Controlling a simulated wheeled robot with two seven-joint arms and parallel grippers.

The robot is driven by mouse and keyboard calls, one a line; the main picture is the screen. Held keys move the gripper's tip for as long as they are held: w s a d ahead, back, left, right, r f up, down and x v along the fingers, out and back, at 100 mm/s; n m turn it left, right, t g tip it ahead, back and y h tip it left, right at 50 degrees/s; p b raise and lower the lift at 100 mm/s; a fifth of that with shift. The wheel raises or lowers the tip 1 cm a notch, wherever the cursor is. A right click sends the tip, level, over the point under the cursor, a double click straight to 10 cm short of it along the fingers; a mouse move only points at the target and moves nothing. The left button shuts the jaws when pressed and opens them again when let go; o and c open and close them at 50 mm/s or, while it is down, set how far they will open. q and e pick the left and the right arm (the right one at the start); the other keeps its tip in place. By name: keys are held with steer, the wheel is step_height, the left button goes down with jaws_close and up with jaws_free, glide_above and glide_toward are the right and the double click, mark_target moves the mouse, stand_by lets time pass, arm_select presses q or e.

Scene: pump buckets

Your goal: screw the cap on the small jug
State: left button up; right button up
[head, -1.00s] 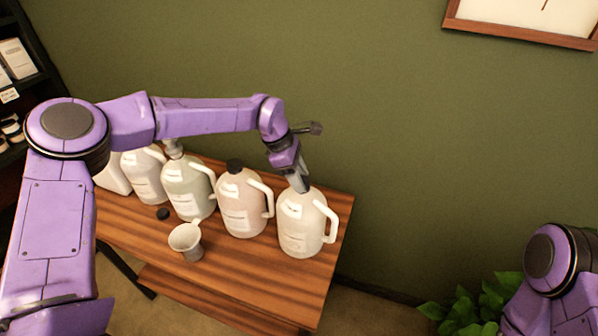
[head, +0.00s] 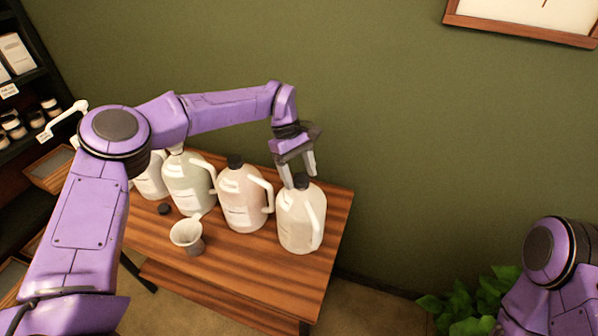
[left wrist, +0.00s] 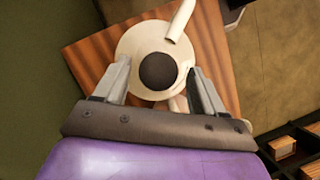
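A pale jug (head: 298,223) with a dark cap (head: 300,180) on its top stands at the right end of the wooden table. In the left wrist view the round dark cap (left wrist: 158,71) sits over the middle of the pale jug (left wrist: 128,48). My left gripper (head: 298,178) points down over this jug. Its two fingers are apart, one on each side of the cap, with gaps between them and the cap. Another dark cap (head: 163,209) lies loose on the table. My right gripper is out of view; only part of that arm shows at the lower right.
A pinkish jug (head: 241,203) with a dark cap stands left of the end jug, and a greenish jug (head: 188,187) stands further left. A white funnel-like cup (head: 187,235) stands in front. The table (head: 262,262) is bare at its front right. A plant (head: 462,308) is at lower right.

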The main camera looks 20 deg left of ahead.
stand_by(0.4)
arm_select(q)
steer(key=shift+f+n+b, duration=0.2)
steer(key=shift+n+b, duration=0.2)
steer(key=shift+b, duration=0.2)
steer(key=n+t+b, duration=0.1)
steer(key=n+b, duration=0.2)
steer(key=b, duration=0.1)
steer(key=shift+n+t+h, duration=0.4)
steer(key=n+t+b, duration=0.1)
steer(key=n+b, duration=0.2)
steer(key=b, duration=0.1)
steer(key=n+t+b, duration=0.1)
steer(key=n+b, duration=0.1)
steer(key=b, duration=0.1)
steer(key=n+t+b, duration=0.1)
steer(key=n+b, duration=0.1)
steer(key=b, duration=0.1)
steer(key=shift+n+y, duration=0.3)
steer(key=shift+r+n+t+b, duration=0.1)
steer(key=shift+n+t+b, duration=0.3)
steer(key=shift+n+b, duration=0.75)
steer(key=shift+r+n+y, duration=0.1)
steer(key=shift+n+y, duration=0.15)
steer(key=shift+y, duration=0.05)
steer(key=c, duration=1.2)
